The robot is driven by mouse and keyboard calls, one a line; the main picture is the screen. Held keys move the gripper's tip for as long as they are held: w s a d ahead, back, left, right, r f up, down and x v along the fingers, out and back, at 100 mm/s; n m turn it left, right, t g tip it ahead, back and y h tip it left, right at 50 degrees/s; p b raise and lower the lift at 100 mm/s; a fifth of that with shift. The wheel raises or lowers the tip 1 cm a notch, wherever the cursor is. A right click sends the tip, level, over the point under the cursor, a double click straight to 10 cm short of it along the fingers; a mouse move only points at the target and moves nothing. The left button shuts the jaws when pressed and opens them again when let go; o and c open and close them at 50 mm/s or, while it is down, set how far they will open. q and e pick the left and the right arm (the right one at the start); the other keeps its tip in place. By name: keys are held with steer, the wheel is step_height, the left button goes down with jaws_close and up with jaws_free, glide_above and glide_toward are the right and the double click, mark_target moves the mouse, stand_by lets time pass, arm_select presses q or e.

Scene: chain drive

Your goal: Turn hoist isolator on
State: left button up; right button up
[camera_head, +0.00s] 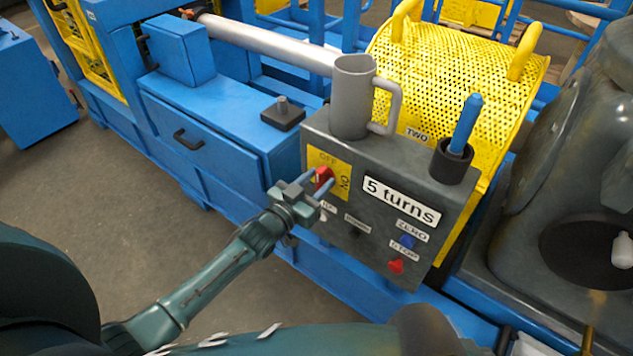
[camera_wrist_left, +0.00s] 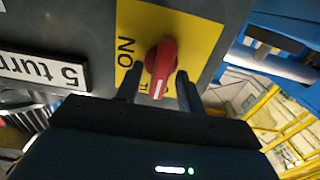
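The hoist isolator is a red rotary knob (camera_head: 323,177) on a yellow plate (camera_head: 322,160) marked OFF at the top and ON at the right, on the grey control box (camera_head: 445,205). My left gripper (camera_head: 318,190) is at the knob. In the left wrist view the knob (camera_wrist_left: 161,62) sits between the two fingertips (camera_wrist_left: 160,78), with a narrow gap seen on each side. The knob's white line points down in that view, toward partly hidden lettering and away from ON. My right gripper is not in view.
The box front has a "5 turns" sign (camera_head: 401,202), a blue button (camera_head: 407,242) and a red button (camera_head: 396,266). A grey mug (camera_head: 351,95) and a black holder (camera_head: 451,163) with a blue-handled tool (camera_head: 466,122) stand on top. A yellow mesh guard (camera_head: 450,75) is behind.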

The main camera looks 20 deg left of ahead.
arm_select(q)
steer(key=shift+c, duration=0.4)
jaws_close()
steer(key=shift+m, duration=0.3)
steer(key=m, duration=0.4)
steer(key=shift+d+p, duration=0.15)
steer(key=shift+p, duration=0.2)
steer(key=m, duration=0.5)
steer(key=shift+s+d+f+m, duration=0.1)
steer(key=shift+d+f+m, duration=0.1)
steer(key=shift+m, duration=0.2)
steer(key=m+b, duration=0.1)
steer(key=m, duration=0.3)
steer(key=shift+f+b, duration=0.15)
steer(key=shift+b, duration=0.2)
steer(key=shift+m+b, duration=0.45)
steer(key=shift+m, duration=1.25)
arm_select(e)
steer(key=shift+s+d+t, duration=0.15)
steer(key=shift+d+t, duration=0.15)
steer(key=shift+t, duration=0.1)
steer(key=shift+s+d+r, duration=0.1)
